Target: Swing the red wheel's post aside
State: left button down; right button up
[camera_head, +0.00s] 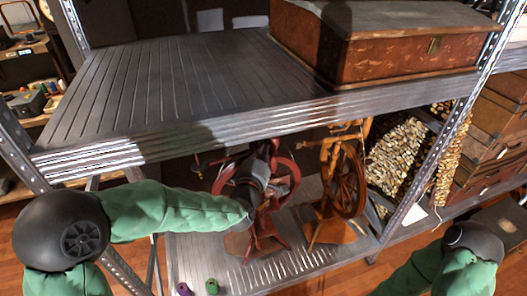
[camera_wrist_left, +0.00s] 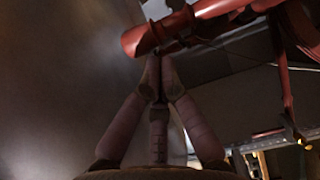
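The red wheel (camera_head: 284,182) is on a red spinning wheel on the lower shelf, partly hidden by my left arm. A dark red arm-like part (camera_head: 226,159) sticks out to its left; I cannot tell whether this is the post. In the left wrist view, a thick red turned bar (camera_wrist_left: 185,27) crosses just beyond the fingertips. My left gripper (camera_wrist_left: 160,62) has its fingers drawn together, with nothing clearly held between them. I cannot tell whether the tips touch the bar. In the head view its fingers are hidden. My right gripper is out of view.
A brown spinning wheel (camera_head: 347,184) stands close to the right. The upper metal shelf (camera_head: 160,85) overhangs the work, with a wooden chest (camera_head: 390,62) on it. A shelf upright (camera_head: 425,170) stands right. Green (camera_head: 212,286) and purple (camera_head: 184,289) spools stand at the front.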

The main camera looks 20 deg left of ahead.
pick_arm(q)
jog(key=shift+w+d+r+m+g+p, duration=0.15)
jog(key=shift+w+d+m+g+p, duration=0.15)
jog(key=shift+m+p, duration=0.3)
jog(key=shift+d, duration=0.2)
jog(key=shift+w+d+r+m+g+p, duration=0.3)
jog(key=shift+m+g+p, duration=0.2)
jog(key=shift+p, duration=0.45)
jog(key=w+d+f+m+g+y+p, duration=0.1)
jog(key=w+d+f+m+g+p, duration=0.1)
jog(key=d+p, duration=0.4)
jog(key=w+d+f+m+g+y+p, duration=0.2)
jog(key=w+d+f+p, duration=0.4)
jog(key=p, duration=0.6)
jog(key=shift+w+d+f+m+g, duration=0.3)
jog(key=shift+w+d+m, duration=0.2)
jog(key=shift+d+m, duration=0.35)
